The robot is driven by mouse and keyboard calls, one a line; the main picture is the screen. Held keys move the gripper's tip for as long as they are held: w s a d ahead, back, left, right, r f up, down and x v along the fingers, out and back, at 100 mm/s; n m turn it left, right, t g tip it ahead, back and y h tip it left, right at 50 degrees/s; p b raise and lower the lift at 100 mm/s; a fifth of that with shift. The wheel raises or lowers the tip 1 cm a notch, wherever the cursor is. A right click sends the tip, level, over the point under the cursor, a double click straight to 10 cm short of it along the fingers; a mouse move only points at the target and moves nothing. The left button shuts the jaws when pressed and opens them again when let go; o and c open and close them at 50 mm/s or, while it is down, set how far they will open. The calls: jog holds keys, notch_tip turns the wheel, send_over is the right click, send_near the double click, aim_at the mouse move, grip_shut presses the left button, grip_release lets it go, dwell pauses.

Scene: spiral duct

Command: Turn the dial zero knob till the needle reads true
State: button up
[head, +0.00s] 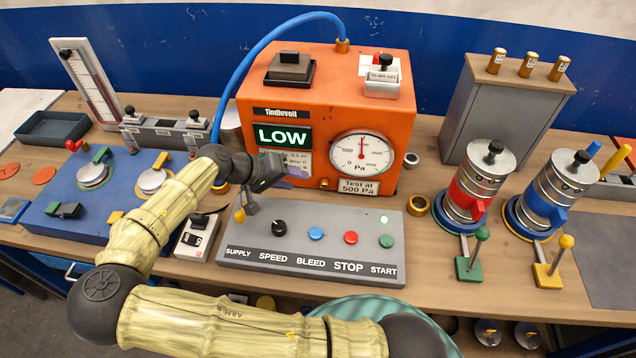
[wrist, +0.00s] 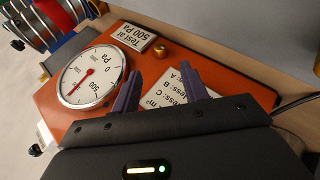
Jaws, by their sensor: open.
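The pressure dial (head: 362,153), round and white with a red needle, is set in the front of the orange tester box (head: 325,100). In the wrist view the dial (wrist: 91,73) is at the upper left, its needle slanting down-left past the 500 mark. A small brass knob (head: 324,182) sits low on the box front, left of the "Test at 500 Pa" plate (head: 360,187). The knob (wrist: 161,51) also shows in the wrist view, beyond the fingertips. My gripper (head: 291,171) is open and empty in front of the box, left of the knob.
The lit display (head: 283,136) reads LOW. The grey control panel (head: 310,250) lies below the gripper, with a dark knob and coloured buttons. A blue hose (head: 255,55) arches over the box's left side. Red (head: 474,195) and blue (head: 548,200) valve cylinders stand right.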

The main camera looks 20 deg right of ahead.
aim_at(322, 186)
jog(key=p+x, duration=0.1)
jog(key=x, duration=0.8)
jog(key=shift+w+d+f, duration=0.1)
jog(key=shift+d+f, duration=0.1)
jog(key=shift+f, duration=0.05)
grip_shut()
